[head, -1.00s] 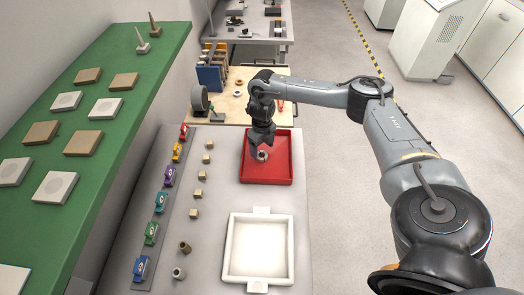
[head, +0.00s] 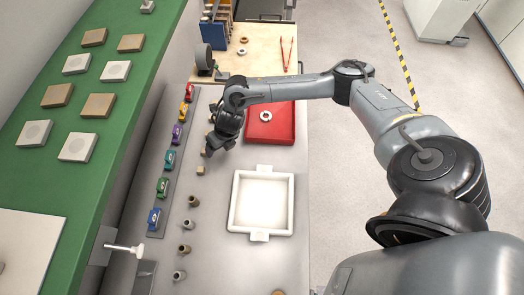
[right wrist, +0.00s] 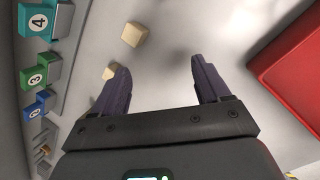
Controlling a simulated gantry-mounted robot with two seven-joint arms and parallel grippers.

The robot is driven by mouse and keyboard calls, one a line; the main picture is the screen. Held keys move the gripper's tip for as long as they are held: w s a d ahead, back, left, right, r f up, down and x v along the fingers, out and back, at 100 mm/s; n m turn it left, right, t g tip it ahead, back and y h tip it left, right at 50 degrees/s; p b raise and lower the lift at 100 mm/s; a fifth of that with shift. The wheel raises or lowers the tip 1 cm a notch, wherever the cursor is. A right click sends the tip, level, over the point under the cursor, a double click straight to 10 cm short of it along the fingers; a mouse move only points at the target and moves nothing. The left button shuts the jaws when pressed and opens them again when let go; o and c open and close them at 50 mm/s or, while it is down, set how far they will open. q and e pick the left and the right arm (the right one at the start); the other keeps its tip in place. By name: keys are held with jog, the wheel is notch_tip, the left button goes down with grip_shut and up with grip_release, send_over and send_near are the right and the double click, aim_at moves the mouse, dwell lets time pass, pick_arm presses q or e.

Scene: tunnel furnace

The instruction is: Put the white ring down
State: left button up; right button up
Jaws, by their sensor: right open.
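The white ring (head: 265,116) lies in the red tray (head: 283,128), toward its back, with nothing holding it. The tray's edge also shows at the right of the right wrist view (right wrist: 298,68). My right gripper (head: 206,151) is left of the red tray, over the row of small beige blocks. In the right wrist view my right gripper (right wrist: 160,75) has its two dark fingers spread wide with nothing between them. The ring is out of the wrist view. My left gripper is not in view.
A beige block (right wrist: 134,34) is just ahead of the fingers; another (right wrist: 109,73) is partly behind the left finger. Coloured numbered holders (head: 164,187) line the table's left. An empty white tray (head: 262,202) stands in front of the red tray. A green shelf (head: 120,115) is at left.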

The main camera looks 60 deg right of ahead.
aim_at(190, 199)
jog(key=a+m, duration=0.1)
jog(key=a, duration=0.4)
jog(key=s+a+m+t+y, duration=0.1)
jog(key=a, duration=0.3)
jog(key=s+a+m+t+y, duration=0.1)
jog(key=a, duration=0.4)
jog(key=shift+s+a+f, duration=0.2)
jog(key=shift+a+f, duration=0.1)
jog(key=a+m, duration=0.1)
jog(key=a, duration=0.1)
jog(key=s+a+r+m, duration=0.1)
jog(key=shift+s+a+m+t+y, duration=0.1)
jog(key=shift+a+m+t+y, duration=0.2)
jog(key=shift+a+t, duration=0.1)
jog(key=s+r+m+t+h, duration=0.1)
jog(key=s+r+m, duration=0.4)
jog(key=m, duration=0.7)
jog(key=s+d+f+m+g+h, duration=0.1)
jog(key=s+d+m, duration=0.3)
jog(key=s+m, duration=0.2)
jog(key=s+d+m+g+h, duration=0.1)
jog(key=s+d+m+g, duration=0.1)
jog(key=s+d+m, duration=0.3)
jog(key=s+m, duration=0.1)
jog(key=s, duration=0.2)
jog(key=shift+d+f+m+g+h, duration=0.2)
jog(key=shift+f+m+g+h, duration=0.1)
jog(key=shift+f+h, duration=0.1)
